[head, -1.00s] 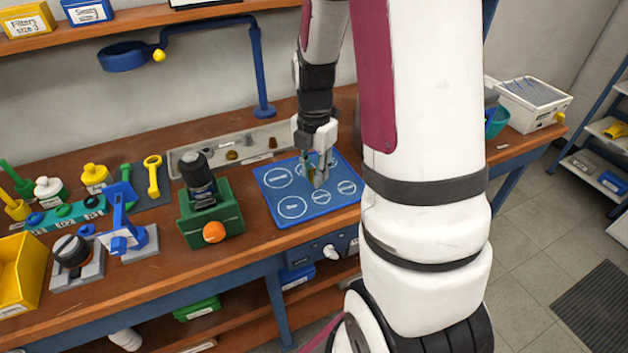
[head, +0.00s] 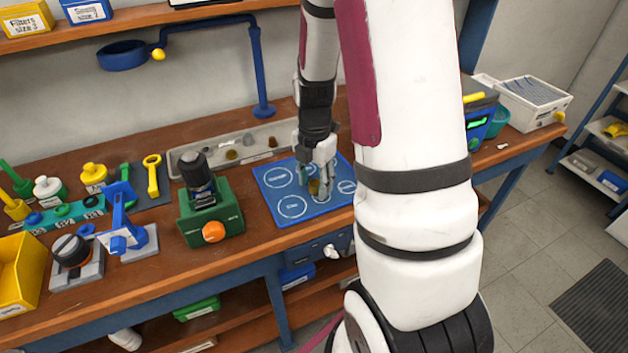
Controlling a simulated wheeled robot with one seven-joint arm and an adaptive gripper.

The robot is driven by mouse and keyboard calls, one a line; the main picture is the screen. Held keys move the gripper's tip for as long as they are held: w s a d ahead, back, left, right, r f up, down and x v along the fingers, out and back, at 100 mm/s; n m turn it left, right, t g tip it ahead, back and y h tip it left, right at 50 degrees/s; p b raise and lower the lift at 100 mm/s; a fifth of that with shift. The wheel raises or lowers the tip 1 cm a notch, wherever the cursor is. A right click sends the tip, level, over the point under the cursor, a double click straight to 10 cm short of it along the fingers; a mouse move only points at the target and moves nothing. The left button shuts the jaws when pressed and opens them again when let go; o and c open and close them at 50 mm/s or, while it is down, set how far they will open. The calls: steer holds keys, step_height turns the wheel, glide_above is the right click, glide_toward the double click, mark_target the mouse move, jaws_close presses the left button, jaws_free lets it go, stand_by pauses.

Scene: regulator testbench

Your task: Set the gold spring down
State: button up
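My gripper (head: 319,190) points down over the right half of the blue mat (head: 268,213), which has several white labelled circles. The gold spring (head: 314,187) is a small gold piece between my fingertips, and the fingers look closed around it. It is low over the mat, near the upper middle circles. I cannot tell whether its bottom touches the mat. My fingers cover part of the spring and some of the circles.
Behind the mat lies a long grey tray (head: 185,160) with several small parts. A green fixture (head: 212,222) with a black cylinder and orange knob stands left of the mat. A blue post (head: 262,75) rises behind. The mat's lower left is clear.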

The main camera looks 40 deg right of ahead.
mark_target(314, 192)
steer(key=shift+r, duration=0.1)
step_height(314, 192, up, 12)
steer(key=s+a+r+m+t, duration=0.2)
steer(key=s+a+r+m, duration=0.3)
steer(key=a+r+m, duration=0.45)
steer(key=s+a+r+m+t, duration=0.2)
steer(key=s+a+m, duration=0.6)
steer(key=s+m, duration=0.2)
steer(key=shift+s+r+m+p, duration=0.3)
steer(key=shift+s+r+m, duration=0.1)
steer(key=shift+m, duration=0.15)
